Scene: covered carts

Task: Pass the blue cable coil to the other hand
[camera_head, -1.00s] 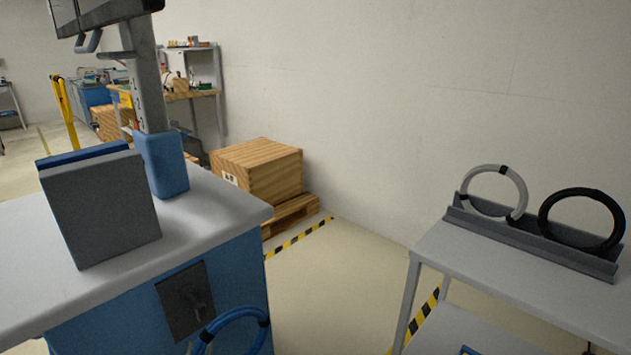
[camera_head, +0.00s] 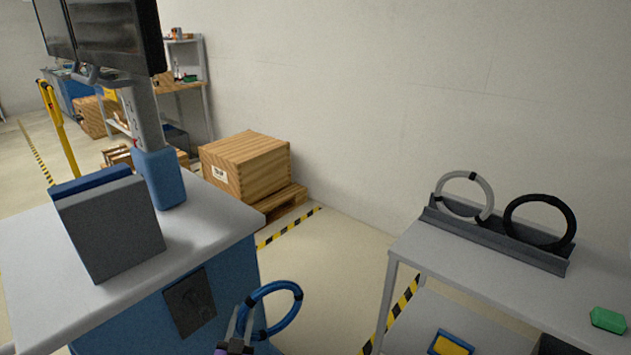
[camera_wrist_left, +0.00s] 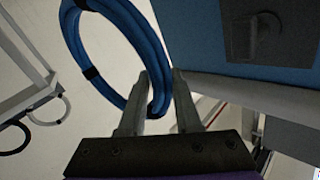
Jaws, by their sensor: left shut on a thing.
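The blue cable coil (camera_head: 294,292) is a ring with black bands, low in the middle of the head view. My left gripper (camera_head: 240,325) is shut on the lower left part of the coil and holds it up in front of the blue cart. In the left wrist view the coil (camera_wrist_left: 130,25) runs down between the fingers of my left gripper (camera_wrist_left: 160,100), and its upper part is cut off by the frame. My right gripper is not in view.
A blue cart with a grey top (camera_head: 215,233) stands left, carrying a grey box (camera_head: 110,232) and a monitor post. A grey table (camera_head: 470,270) stands right, with a white coil (camera_head: 487,190) and a black coil (camera_head: 570,225) in a rack. Floor between them is clear.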

